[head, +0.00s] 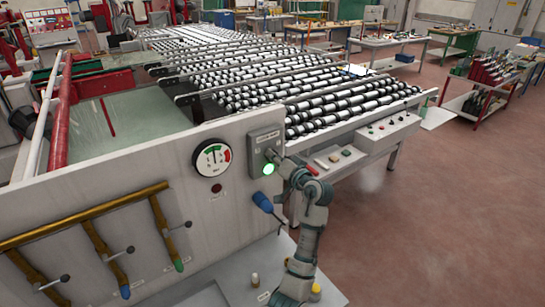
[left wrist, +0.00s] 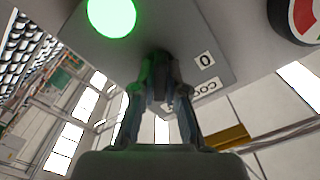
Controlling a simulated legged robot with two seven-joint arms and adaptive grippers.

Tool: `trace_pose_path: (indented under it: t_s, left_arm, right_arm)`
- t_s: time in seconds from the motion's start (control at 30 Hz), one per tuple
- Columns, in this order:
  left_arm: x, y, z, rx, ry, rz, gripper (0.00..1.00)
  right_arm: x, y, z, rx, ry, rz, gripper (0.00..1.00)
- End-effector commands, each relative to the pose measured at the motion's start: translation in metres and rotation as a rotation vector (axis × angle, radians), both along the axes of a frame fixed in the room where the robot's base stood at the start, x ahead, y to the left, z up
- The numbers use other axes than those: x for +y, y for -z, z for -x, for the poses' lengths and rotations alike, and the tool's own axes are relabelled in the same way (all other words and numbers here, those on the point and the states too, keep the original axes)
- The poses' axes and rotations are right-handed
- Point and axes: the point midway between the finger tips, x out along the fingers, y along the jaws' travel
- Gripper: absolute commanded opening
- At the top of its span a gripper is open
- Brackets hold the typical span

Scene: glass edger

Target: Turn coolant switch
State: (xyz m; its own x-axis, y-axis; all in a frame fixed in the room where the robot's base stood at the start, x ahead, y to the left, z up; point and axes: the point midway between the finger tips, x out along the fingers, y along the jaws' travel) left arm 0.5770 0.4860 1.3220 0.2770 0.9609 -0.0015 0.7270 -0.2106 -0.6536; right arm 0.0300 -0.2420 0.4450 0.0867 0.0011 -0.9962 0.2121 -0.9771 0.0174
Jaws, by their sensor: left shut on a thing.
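The coolant switch box (head: 259,142) is a grey plate on the machine's front panel, with a label at its top and a lit green lamp (head: 268,169) low down. My left gripper (head: 272,157) is at the face of the box. In the left wrist view the dark switch knob (left wrist: 160,63) sits between the fingers of the left gripper (left wrist: 160,88), which are shut on it. A "0" label (left wrist: 206,59) shows beside the knob, and the green lamp (left wrist: 111,16) glows on the other side. The fingers partly hide the knob, so its exact angle is unclear. My right gripper is out of view.
A round pressure gauge (head: 213,160) is left of the box. A blue-handled part (head: 262,202) sticks out below it. Brass pipes (head: 90,215) with valves run along the panel. A roller conveyor (head: 340,100) lies behind. The floor (head: 430,220) at right is clear.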

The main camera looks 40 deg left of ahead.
Motion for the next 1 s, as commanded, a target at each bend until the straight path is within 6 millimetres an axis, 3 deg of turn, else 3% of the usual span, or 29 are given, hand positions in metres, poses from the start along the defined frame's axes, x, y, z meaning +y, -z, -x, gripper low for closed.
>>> trace_pose_path:
  t_s: [0.03, 0.1, 0.47, 0.57, 1.0]
  left_arm:
    - [-0.002, 0.004, -0.002, 0.008, 0.005, 0.005, 0.19]
    - [-0.002, 0.004, -0.002, 0.008, 0.005, 0.005, 0.37]
    - [-0.002, 0.001, 0.001, 0.001, 0.003, 0.003, 0.38]
    - [-0.014, 0.001, 0.004, 0.001, 0.003, 0.003, 0.38]
    - [-0.101, 0.003, 0.026, 0.005, 0.006, 0.004, 0.38]
  right_arm:
    - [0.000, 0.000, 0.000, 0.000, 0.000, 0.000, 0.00]
    - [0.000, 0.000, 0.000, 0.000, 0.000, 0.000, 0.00]
    - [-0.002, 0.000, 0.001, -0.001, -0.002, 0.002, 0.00]
    - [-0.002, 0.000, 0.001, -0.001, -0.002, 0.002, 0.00]
    - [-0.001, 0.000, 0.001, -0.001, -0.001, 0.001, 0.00]
